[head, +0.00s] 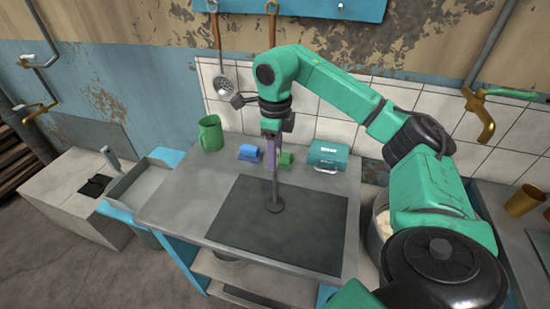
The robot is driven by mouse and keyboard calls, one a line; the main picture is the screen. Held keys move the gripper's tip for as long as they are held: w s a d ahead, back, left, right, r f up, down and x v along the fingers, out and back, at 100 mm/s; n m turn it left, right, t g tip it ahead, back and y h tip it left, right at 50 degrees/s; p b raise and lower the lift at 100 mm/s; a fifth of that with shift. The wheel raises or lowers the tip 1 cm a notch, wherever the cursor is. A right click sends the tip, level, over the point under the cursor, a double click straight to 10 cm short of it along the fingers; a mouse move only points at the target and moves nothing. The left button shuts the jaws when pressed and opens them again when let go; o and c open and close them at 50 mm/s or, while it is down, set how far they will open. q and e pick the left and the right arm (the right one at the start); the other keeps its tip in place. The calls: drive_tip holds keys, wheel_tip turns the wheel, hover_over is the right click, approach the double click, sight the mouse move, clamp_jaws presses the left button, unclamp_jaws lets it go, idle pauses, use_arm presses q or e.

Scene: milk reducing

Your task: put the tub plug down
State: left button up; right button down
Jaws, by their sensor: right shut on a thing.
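My right gripper (273,138) points down above the table and is shut on the tub plug (275,205). The tub plug is a thin dark rod with a small round disc at its lower end. It hangs upright, with the disc over the dark mat (310,245). I cannot tell whether the disc touches the mat. The upper end of the rod is hidden by the gripper. My left gripper is not in view.
A green mug (210,133), a blue block (249,153), a green block (287,159) and a teal box (334,157) stand along the table's back. A pot (382,222) is at the right. The mat's front is clear.

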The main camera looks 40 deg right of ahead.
drive_tip(key=shift+f, duration=0.35)
drive_tip(key=shift+c, duration=1.7)
unclamp_jaws()
drive_tip(key=shift+r, duration=0.15)
wheel_tip(320, 180, up, 4)
drive_tip(key=shift+w+r, duration=0.1)
wheel_tip(320, 180, up, 8)
drive_tip(key=p, duration=0.4)
